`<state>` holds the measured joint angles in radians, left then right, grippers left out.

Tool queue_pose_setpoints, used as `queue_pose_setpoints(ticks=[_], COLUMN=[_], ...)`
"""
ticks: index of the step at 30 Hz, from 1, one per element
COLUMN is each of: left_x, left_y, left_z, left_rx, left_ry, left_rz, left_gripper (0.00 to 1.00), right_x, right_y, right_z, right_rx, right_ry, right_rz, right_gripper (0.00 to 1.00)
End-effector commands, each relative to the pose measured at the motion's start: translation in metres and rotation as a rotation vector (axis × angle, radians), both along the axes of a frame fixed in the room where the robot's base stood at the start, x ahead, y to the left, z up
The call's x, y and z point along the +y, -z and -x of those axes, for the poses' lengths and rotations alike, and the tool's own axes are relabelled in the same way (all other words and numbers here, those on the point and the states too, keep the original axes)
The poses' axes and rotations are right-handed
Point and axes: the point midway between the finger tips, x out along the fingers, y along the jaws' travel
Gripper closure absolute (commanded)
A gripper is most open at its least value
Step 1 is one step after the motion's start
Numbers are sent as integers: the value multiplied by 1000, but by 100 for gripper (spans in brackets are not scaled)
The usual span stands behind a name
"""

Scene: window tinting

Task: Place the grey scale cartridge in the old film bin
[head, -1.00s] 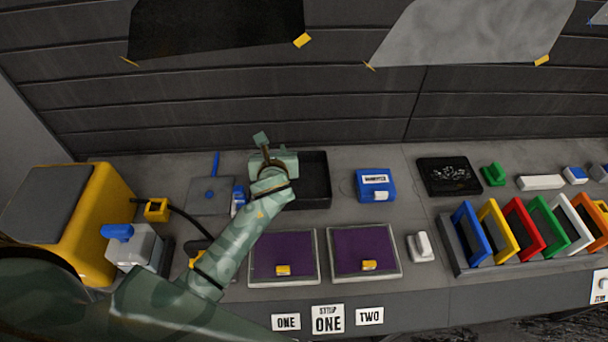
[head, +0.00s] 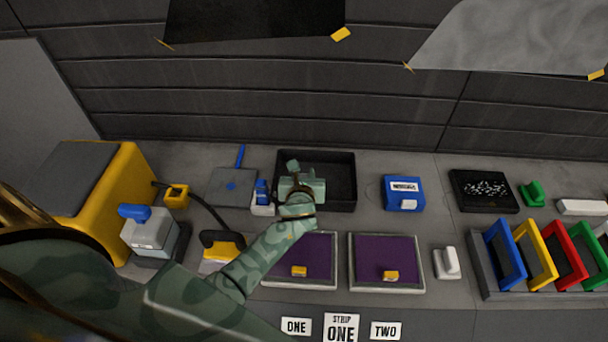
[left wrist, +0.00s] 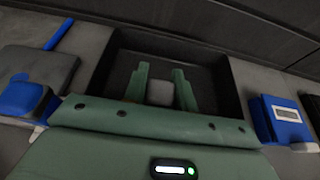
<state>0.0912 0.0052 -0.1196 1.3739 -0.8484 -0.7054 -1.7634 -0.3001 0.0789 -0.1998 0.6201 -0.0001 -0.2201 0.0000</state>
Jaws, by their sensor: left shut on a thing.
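The old film bin is a black open tray (head: 340,185) at the back of the bench in the head view. It fills the upper middle of the left wrist view (left wrist: 222,95). My left gripper (head: 302,180) is over the left part of the bin. In the left wrist view its green fingers (left wrist: 161,82) are on either side of a small grey block, the grey scale cartridge (left wrist: 160,93), and shut on it. The cartridge is hidden by my gripper in the head view. My right gripper is not in view.
A blue box (head: 403,193) stands right of the bin. A blue and white bottle-like item (head: 262,197) and a grey plate (head: 232,187) are on its left. Two purple panels (head: 386,258) lie in front. Coloured frames (head: 543,255) stand at the right.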

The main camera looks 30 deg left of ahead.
Motion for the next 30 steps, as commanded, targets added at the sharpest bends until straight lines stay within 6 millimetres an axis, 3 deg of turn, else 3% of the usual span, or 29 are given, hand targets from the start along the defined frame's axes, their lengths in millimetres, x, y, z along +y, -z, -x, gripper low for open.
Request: queue_pose_setpoints(ticks=[1, 3, 14, 30], left_x=[0, 0, -1, -44], left_y=[2, 1, -3, -44], left_z=[0, 0, 2, 91], left_rx=[0, 0, 1, 1], left_ry=[0, 0, 0, 0], left_rz=[0, 0, 0, 1], left_gripper=[70, 51, 51, 51], right_x=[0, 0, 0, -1], right_y=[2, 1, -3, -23], right_z=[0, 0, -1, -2], right_rx=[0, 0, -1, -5], right_ry=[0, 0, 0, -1], right_rz=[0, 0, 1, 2], right_gripper=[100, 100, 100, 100])
